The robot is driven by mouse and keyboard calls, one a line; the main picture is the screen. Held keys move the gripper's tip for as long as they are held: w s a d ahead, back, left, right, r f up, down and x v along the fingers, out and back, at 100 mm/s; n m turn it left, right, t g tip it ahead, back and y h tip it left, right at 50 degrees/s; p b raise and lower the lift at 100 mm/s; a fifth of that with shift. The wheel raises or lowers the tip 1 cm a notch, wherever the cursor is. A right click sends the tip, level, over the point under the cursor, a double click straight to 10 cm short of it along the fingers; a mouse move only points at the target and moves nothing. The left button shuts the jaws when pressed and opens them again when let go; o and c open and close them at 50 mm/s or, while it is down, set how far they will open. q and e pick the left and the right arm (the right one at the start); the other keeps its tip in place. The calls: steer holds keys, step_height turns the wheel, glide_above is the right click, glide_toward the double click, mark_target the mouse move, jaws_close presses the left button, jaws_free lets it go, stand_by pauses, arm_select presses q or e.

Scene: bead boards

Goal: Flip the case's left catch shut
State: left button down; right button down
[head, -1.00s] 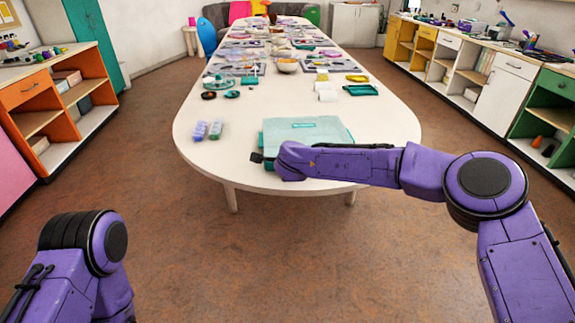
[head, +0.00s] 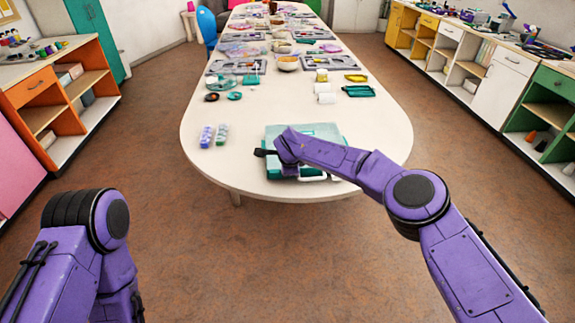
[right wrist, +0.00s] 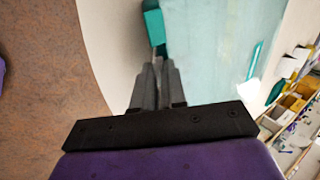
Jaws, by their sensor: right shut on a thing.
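The case (head: 318,130) lies closed on the near end of the table, with a pale teal lid and a white handle (head: 318,178) at its front. In the right wrist view its lid (right wrist: 205,50) fills the upper middle. A teal catch (right wrist: 153,24) sticks out at the lid's left edge. My right gripper (head: 257,152) is at the case's left side. In the right wrist view its fingers (right wrist: 159,58) are together, with their tips at the catch's lower end. My forearm covers part of the case's front. My left gripper is out of view; only its arm shows.
Two bead containers (head: 206,136) (head: 222,134) stand left of the case. White rolls (head: 326,98) and a green tray (head: 358,91) lie behind it. Grey bead boards and bowls fill the table further back. The table's near left corner is clear.

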steer(key=shift+s+f, duration=0.1)
steer(key=shift+f, duration=0.05)
steer(key=c, duration=1.3)
jaws_free()
steer(key=b+v, duration=0.1)
steer(key=v, duration=0.9)
steer(key=shift+r, duration=0.3)
